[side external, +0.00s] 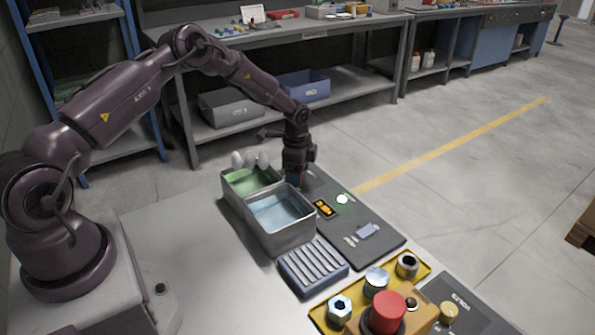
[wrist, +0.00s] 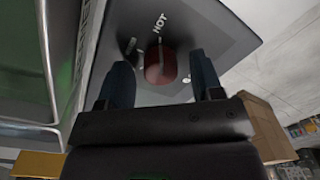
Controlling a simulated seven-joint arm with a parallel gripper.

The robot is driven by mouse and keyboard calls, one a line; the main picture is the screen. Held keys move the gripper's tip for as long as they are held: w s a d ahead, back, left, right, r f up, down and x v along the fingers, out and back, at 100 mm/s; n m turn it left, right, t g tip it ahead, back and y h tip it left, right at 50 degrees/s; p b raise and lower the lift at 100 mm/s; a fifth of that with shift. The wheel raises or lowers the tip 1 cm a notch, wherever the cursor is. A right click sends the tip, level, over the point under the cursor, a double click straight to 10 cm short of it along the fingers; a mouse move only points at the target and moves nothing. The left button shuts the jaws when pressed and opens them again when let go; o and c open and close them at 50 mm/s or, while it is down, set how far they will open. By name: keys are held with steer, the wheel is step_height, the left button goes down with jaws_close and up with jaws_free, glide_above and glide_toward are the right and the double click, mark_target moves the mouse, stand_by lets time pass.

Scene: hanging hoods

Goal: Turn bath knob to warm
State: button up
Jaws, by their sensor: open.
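The bath knob (wrist: 160,67) is a dark red round knob on a dark grey panel (wrist: 215,25), beside white lettering reading HOT and a smaller dark mark. In the wrist view my gripper (wrist: 163,74) is open, with one dark finger on either side of the knob. I cannot tell whether either finger touches it. In the side view my gripper (side external: 297,180) points down at the far end of the dark panel strip (side external: 325,180), beside the baths, and hides the knob. The green bath (side external: 233,198) and the blue bath (side external: 283,238) are open metal tubs.
White rounded pieces (side external: 250,160) stand at the green bath's back edge. A slotted grey-blue rack (side external: 313,267), a yellow tray (side external: 418,281) with metal parts and a red button (side external: 387,308) are nearer the camera. The bath wall runs close left of my fingers in the wrist view.

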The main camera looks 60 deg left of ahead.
steer(key=c, duration=0.9)
steer(key=shift+n, duration=0.4)
steer(key=n, duration=0.5)
steer(key=shift+r+n, duration=0.1)
steer(key=shift+n, duration=0.2)
steer(key=n, duration=0.5)
steer(key=shift+g, duration=0.3)
steer(key=shift+n, duration=0.3)
steer(key=o, duration=0.9)
